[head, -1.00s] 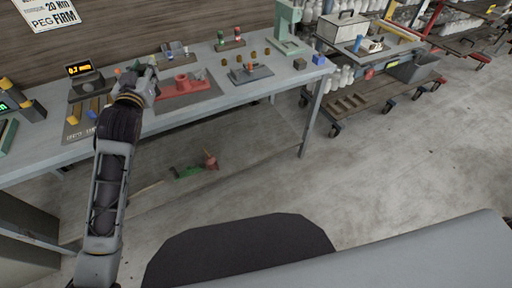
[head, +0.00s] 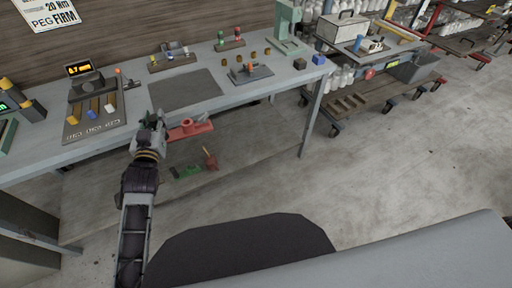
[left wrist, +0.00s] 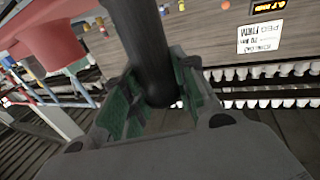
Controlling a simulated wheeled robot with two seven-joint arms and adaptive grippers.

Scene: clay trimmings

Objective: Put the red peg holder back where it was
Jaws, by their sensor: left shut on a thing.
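The red peg holder (head: 190,129) is in the air just in front of the table's front edge, off the dark mat (head: 187,89). My left gripper (head: 154,122) is at its left end and carries it. In the left wrist view a dark round bar (left wrist: 150,50) stands between the green-lined fingers, and red parts of the peg holder (left wrist: 55,38) show at the upper left. Where the bar joins the red part is hidden. The dark mat on the table is bare. My right gripper is not in view.
Left of the mat is a board with coloured pegs (head: 92,117) and a lit display (head: 80,70). Behind and right stand small peg stands (head: 248,73) and a green press (head: 288,28). A green and red item (head: 190,171) lies below the table.

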